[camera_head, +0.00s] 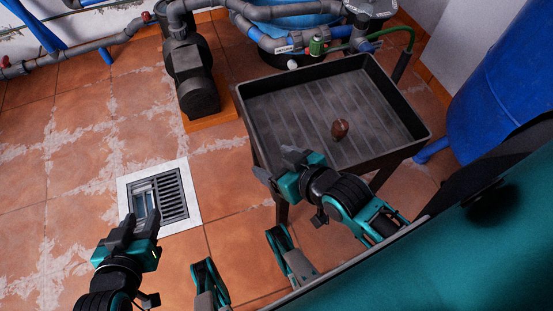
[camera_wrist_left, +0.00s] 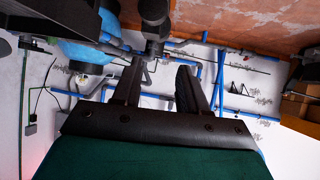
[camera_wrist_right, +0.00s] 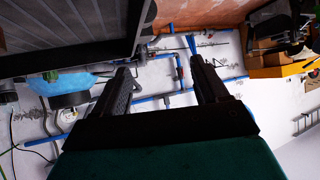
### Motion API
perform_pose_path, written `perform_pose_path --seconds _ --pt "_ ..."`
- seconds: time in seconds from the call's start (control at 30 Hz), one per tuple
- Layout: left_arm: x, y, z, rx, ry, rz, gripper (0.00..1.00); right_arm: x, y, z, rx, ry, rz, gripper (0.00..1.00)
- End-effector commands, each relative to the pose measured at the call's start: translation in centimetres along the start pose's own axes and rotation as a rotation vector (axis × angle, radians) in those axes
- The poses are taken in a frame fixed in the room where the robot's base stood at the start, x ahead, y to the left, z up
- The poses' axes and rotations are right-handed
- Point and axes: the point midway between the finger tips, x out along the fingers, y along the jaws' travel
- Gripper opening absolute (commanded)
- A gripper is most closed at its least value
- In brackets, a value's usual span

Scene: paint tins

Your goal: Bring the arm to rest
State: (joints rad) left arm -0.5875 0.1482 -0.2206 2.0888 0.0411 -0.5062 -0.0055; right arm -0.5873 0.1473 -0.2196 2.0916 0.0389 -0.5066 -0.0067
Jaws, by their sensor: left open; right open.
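My left gripper (camera_head: 141,220) is at the lower left of the head view, seen over the floor near the drain grate. In the left wrist view its two fingers (camera_wrist_left: 158,72) stand apart with nothing between them. My right gripper (camera_head: 273,164) appears at the near left edge of the dark tray table (camera_head: 285,115). Its fingers (camera_wrist_right: 160,70) are apart and empty in the right wrist view. I cannot tell its height against the tray rim. A small brown roundish object (camera_head: 340,129) sits in the tray, apart from the right gripper.
A drain grate (camera_head: 172,198) is set in the tiled floor. A dark pump (camera_head: 192,80) on an orange base stands left of the tray. A blue tub (camera_head: 290,22) with pipes is behind, and a blue barrel (camera_head: 500,85) stands right. Floor at left is free.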

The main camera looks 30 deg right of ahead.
Motion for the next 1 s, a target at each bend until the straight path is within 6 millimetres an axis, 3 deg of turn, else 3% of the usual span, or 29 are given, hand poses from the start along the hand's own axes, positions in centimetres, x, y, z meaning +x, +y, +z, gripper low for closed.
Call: perform_pose_path --seconds 0.37,0.63,1.0 --pt "-0.5 0.0 -0.8 0.000 0.001 -0.001 0.43 -0.5 0.0 -0.6 0.006 -0.001 0.001 0.73" --pt "-3.9 -0.5 -5.5 0.008 0.016 -0.022 0.43 -3.8 0.7 -4.4 -0.002 -0.005 0.025 0.73" --pt "-8.2 -1.9 -8.7 0.016 -0.008 -0.065 0.43 -8.1 1.7 -8.8 -0.016 -0.006 0.059 0.73"
